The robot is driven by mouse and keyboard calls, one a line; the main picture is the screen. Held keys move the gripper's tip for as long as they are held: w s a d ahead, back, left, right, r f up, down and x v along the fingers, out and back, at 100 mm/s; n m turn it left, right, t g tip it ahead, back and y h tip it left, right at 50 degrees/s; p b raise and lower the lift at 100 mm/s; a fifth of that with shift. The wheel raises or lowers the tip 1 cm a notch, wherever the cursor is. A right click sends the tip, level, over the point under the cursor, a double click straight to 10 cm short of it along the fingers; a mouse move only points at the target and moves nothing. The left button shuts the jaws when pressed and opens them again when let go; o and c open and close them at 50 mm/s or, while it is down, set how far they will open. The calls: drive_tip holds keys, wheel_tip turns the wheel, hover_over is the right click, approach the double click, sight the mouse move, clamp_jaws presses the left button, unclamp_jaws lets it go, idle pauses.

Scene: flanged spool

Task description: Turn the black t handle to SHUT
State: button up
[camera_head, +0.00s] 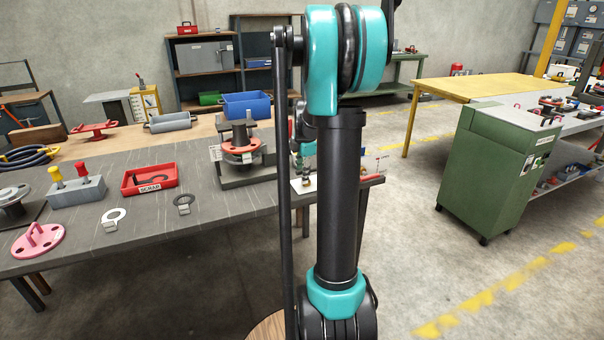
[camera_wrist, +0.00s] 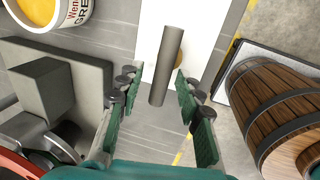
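A dark grey bar (camera_wrist: 167,65), seemingly the T handle's crossbar, shows in the wrist view over a white panel (camera_wrist: 205,22). It runs nearly upright in the picture, slightly tilted. My gripper (camera_wrist: 156,80) is open, with one green-padded finger on each side of the bar and visible gaps between. In the head view my arm covers most of this area; a white panel (camera_head: 296,188) shows at the table's right end. A small brass piece (camera_head: 307,182) shows there. I cannot read a SHUT mark in either view.
A flanged spool (camera_head: 240,128) with a red-orange flange stands left of the panel. In the wrist view a grey block (camera_wrist: 42,88) and a yellow-filled bucket (camera_wrist: 72,14) are at left, a wooden barrel (camera_wrist: 275,105) at right. A green cabinet (camera_head: 490,165) stands apart at right.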

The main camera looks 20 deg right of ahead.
clamp_jaws()
